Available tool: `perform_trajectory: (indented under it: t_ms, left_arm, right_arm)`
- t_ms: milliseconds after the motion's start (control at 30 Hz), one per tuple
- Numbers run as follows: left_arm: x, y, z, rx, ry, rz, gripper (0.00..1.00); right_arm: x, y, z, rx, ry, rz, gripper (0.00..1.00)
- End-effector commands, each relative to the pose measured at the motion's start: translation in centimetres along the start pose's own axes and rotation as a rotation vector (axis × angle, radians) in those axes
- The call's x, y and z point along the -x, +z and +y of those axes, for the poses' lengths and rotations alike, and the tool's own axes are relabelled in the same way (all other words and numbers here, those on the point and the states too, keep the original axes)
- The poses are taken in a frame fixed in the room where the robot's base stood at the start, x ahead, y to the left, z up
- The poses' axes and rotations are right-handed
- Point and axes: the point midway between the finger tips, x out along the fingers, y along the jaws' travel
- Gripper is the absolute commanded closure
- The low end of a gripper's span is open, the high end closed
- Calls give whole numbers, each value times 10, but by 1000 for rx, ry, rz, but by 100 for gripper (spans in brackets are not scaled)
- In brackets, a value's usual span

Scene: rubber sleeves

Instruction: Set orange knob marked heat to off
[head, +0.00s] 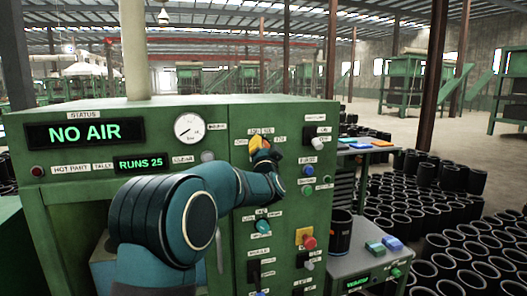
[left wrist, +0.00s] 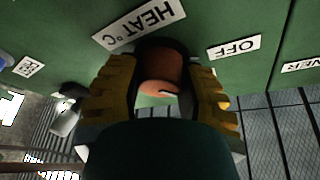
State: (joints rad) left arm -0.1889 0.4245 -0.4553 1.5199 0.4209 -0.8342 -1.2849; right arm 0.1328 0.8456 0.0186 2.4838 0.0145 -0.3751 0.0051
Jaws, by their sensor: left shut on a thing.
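The orange knob (left wrist: 160,72) sits on the green panel between the two yellow fingers of my left gripper (left wrist: 158,100) in the left wrist view. The fingers are shut on it from both sides. A short pale line shows on its front face. The HEAT °C label (left wrist: 138,22) is above the knob in that view, and the OFF label (left wrist: 234,47) is to its right. In the head view my left gripper (head: 262,150) is at the upper part of the panel and largely covers the knob. My right gripper is not in view.
Around the gripper the green machine (head: 70,197) carries a gauge (head: 189,129), a NO AIR display (head: 73,133), a blue button (head: 308,170), a teal knob (head: 263,226) and a red button (head: 309,242). Black sleeves (head: 440,270) stand on the floor at right.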

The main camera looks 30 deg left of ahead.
Motion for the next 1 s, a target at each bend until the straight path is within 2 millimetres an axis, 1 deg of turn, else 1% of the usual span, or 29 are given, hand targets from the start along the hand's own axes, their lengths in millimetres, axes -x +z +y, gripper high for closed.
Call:
perform_trajectory:
  t_ms: [33, 133, 400, 700, 1000]
  left_arm:
    - [0, 1, 0, 31, -17, 4, 97]
    - [0, 1, 1, 101, -46, 4, 97]
    - [0, 0, 0, 317, -136, 5, 97]
    - [0, -1, -1, 515, -218, 5, 97]
    - [-1, -2, -3, 620, -262, 6, 97]
  right_arm:
    - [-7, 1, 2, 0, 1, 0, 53]
    - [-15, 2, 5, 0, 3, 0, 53]
    - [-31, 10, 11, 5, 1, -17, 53]
    - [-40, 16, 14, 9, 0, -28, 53]
    - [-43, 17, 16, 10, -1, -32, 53]
